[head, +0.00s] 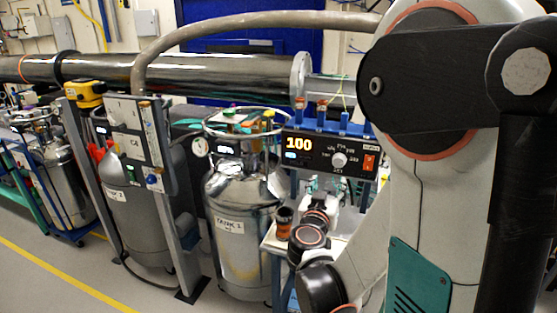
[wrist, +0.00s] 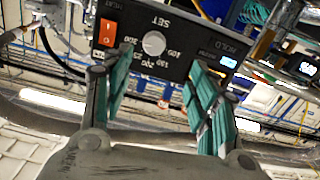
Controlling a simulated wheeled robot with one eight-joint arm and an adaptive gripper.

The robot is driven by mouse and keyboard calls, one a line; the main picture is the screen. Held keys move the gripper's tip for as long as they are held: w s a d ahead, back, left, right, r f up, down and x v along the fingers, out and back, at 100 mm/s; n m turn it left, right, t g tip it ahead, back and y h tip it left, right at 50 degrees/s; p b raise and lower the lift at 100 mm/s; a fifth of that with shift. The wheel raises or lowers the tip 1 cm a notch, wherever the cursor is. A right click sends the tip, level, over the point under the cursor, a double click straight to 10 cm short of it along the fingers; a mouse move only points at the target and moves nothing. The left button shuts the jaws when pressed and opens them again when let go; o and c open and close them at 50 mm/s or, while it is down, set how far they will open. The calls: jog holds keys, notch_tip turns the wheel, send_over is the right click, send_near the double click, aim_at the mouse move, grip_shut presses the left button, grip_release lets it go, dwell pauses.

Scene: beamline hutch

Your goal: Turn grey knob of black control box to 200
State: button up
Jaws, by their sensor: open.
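The black control box (head: 318,150) stands beyond my arm in the head view; its lit display (head: 299,144) reads 100. Its round grey knob (head: 339,159) sits on the front panel, ringed by printed numbers. In the wrist view the box (wrist: 185,25) appears upside down, with the knob (wrist: 153,43) near the upper middle. My gripper (wrist: 160,62) is open and empty, its green-padded fingers apart on either side of the knob in the picture. I see no contact with the knob. The knob's pointer is too small to read.
A red switch (head: 369,162) is beside the knob, also seen in the wrist view (wrist: 108,32). Metal tanks (head: 240,230) stand left of the box. A long steel pipe (head: 190,72) runs behind. The floor (head: 60,270) at lower left is clear.

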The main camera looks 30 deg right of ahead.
aim_at(338, 164)
jog(key=shift+h, duration=0.3)
jog(key=b+x, duration=0.2)
jog(key=x, duration=1.2)
jog(key=shift+d, duration=0.35)
jog(key=shift+r, duration=0.1)
jog(key=c, duration=1.1)
